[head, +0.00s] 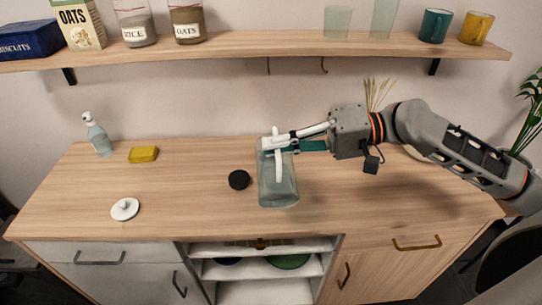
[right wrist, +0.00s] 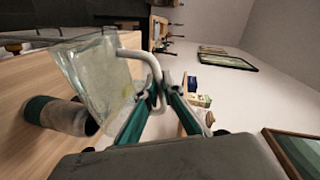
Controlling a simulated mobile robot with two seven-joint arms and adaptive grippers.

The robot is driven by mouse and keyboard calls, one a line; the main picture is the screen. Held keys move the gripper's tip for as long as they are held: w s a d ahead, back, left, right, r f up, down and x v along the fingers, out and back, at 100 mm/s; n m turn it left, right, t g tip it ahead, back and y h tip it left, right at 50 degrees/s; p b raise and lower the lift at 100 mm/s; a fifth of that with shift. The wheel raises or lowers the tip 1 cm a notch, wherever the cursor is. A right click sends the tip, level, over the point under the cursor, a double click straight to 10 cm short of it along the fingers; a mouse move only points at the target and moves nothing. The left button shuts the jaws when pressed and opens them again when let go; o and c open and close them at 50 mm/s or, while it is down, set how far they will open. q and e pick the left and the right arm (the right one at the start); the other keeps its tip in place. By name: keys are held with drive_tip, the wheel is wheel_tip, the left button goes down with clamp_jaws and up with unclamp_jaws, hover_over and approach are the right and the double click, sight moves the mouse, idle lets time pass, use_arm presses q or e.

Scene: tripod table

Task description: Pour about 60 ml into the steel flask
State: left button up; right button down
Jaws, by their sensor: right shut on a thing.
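My right gripper (head: 290,146) is shut on the pale handle (right wrist: 155,75) of a clear glass jug (head: 278,187). The jug looks close to upright in the head view, above the middle of the table. In the right wrist view the jug (right wrist: 95,70) looks pale green; its liquid level is unclear. The steel flask (right wrist: 68,116), with a teal base band and dark top, stands beside the jug in that view. No stream shows. My left gripper is out of view.
The wooden tabletop (head: 190,180) has a white lid (head: 125,208), a yellow sponge (head: 143,154) and a spray bottle (head: 97,135) on its left. A wall shelf (head: 260,47) with jars, glasses and mugs runs above the back. The right front is clear.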

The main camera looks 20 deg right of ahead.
sight(282, 178)
drive_tip(key=f+b, duration=0.1)
drive_tip(key=s+b, duration=0.1)
drive_tip(key=f+n+b, duration=0.1)
drive_tip(key=b, duration=0.1)
drive_tip(key=shift+s+a+f, duration=0.25)
drive_tip(key=shift+s+f, duration=0.05)
drive_tip(key=shift+s, duration=0.1)
drive_tip(key=f+n+b, duration=0.1)
drive_tip(key=b, duration=0.1)
drive_tip(key=s+f+n+t+b, duration=0.1)
drive_tip(key=shift+s+a+b, duration=0.15)
drive_tip(key=shift+s+b, duration=0.15)
drive_tip(key=shift+b, duration=0.05)
drive_tip(key=shift+r, duration=0.3)
drive_tip(key=shift+s+f+n, duration=0.15)
drive_tip(key=shift+f+n, duration=0.05)
drive_tip(key=shift+n, duration=0.1)
drive_tip(key=shift+f+b, duration=0.35)
drive_tip(key=shift+b, duration=0.25)
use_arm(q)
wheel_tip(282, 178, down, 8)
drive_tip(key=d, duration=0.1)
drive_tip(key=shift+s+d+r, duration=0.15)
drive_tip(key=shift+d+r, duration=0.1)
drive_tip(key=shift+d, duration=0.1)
use_arm(e)
drive_tip(key=shift+r+n, duration=0.1)
drive_tip(key=shift+n, duration=0.2)
drive_tip(key=shift+s, duration=0.1)
